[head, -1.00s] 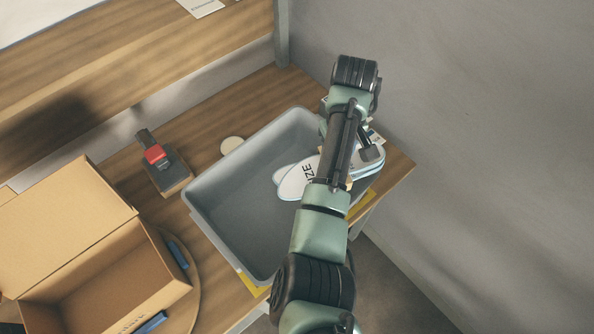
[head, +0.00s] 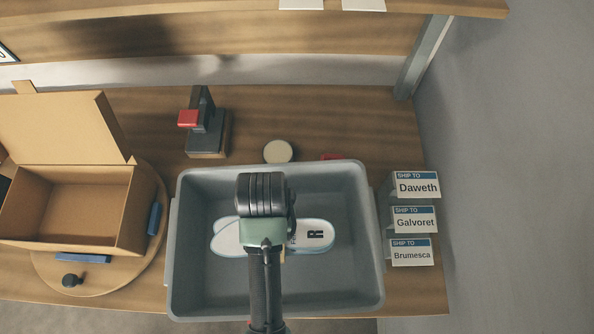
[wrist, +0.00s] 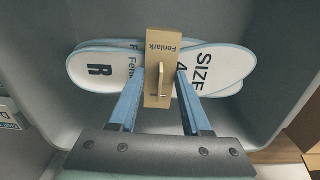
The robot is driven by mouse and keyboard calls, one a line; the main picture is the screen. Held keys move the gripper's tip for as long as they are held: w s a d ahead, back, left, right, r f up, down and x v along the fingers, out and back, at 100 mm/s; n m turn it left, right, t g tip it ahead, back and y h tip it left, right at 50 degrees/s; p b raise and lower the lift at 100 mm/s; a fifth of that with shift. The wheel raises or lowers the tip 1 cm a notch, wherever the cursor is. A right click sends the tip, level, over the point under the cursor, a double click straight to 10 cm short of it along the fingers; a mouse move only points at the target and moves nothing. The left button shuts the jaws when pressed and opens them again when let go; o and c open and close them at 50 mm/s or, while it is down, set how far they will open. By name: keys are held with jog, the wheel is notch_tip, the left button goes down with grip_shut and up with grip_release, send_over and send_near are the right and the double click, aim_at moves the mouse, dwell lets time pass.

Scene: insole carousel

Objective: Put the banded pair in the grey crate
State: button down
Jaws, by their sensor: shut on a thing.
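The banded pair (head: 312,235) is two white insoles with blue edges, lying flat over one another and slightly fanned. A tan band (wrist: 160,100) marked "Fenlark" wraps their middle. My gripper (wrist: 161,76) is shut on the pair at the band, one blue finger on each side. In the head view my wrist hides the fingers and the pair's middle. The grey crate (head: 181,250) stands on the bench, and the pair is within its walls as seen from above. I cannot tell whether the pair touches the crate floor.
An open cardboard box (head: 75,208) sits on a round wooden turntable (head: 110,279) at the left. A black and red device (head: 205,128) and a cream disc (head: 278,151) are behind the crate. "Ship to" cards for Daweth (head: 416,186), Galvoret (head: 414,219) and Brumesca (head: 412,252) stand right of it.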

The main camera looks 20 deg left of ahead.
jog(key=f, duration=0.5)
jog(key=shift+s+a+p, duration=0.2)
jog(key=shift+s+p, duration=0.05)
jog(key=shift+p, duration=0.05)
jog(key=shift+f, duration=2.35)
jog(key=shift+f, duration=0.15)
jog(key=shift+c, duration=1.8)
grip_release()
notch_tip(320, 180, up, 12)
jog(key=shift+r, duration=0.15)
jog(key=shift+w, duration=0.1)
